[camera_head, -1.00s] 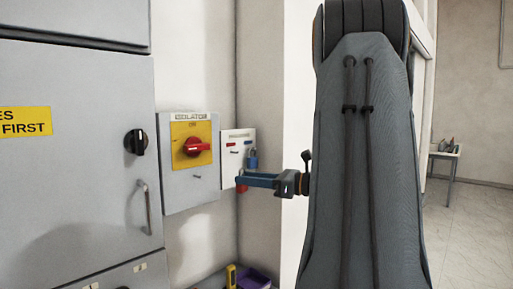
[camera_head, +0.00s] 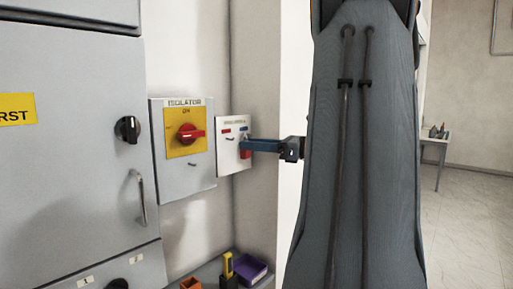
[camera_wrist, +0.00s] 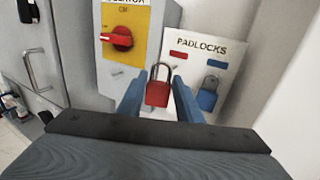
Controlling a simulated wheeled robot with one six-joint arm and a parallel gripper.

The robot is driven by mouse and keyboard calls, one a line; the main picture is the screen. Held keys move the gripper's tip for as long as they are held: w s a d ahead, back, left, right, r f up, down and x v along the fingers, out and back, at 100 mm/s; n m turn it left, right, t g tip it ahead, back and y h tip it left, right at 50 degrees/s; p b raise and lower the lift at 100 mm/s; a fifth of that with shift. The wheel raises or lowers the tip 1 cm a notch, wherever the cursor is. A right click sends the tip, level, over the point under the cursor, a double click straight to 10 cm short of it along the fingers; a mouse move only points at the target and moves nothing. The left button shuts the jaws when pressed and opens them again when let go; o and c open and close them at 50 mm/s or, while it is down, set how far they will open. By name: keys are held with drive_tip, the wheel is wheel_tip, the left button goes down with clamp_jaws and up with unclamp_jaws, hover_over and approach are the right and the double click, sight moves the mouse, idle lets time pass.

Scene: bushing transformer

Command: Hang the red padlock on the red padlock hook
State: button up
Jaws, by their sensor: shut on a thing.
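The red padlock (camera_wrist: 158,92) is held between the two blue fingers of my gripper (camera_wrist: 158,80), its shackle upright, in the wrist view. In the head view the red padlock (camera_head: 246,154) shows at the fingertips, in front of the right part of the board. The white PADLOCKS board (camera_wrist: 228,52) carries a red label (camera_wrist: 178,54) and a blue label. The red hook below the red label is small and partly hidden in the wrist view; a hook (camera_head: 229,139) shows below that label in the head view. The padlock's gap to the board cannot be judged exactly.
A blue padlock (camera_wrist: 208,96) hangs under the blue label, close right of my right finger. The isolator box (camera_head: 183,179) with its red handle (camera_head: 190,134) is left of the board. A purple bin (camera_head: 252,269) and a yellow tool (camera_head: 228,266) are below.

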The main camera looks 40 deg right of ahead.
drive_tip(key=shift+w+a+f+b, duration=0.1)
drive_tip(key=shift+w+f+b, duration=0.2)
drive_tip(key=shift+w, duration=0.85)
drive_tip(key=shift+w+a+f+b, duration=0.1)
drive_tip(key=shift+w+b, duration=0.3)
drive_tip(key=shift+w, duration=0.7)
drive_tip(key=shift+w+a+f+b, duration=0.1)
drive_tip(key=shift+w+f+b, duration=0.2)
drive_tip(key=shift+w, duration=0.85)
drive_tip(key=o, duration=1.2)
drive_tip(key=shift+r, duration=0.1)
drive_tip(key=shift+b+v, duration=1.5)
drive_tip(key=shift+v, duration=2.45)
drive_tip(key=shift+s+a, duration=0.1)
drive_tip(key=shift+s, duration=0.05)
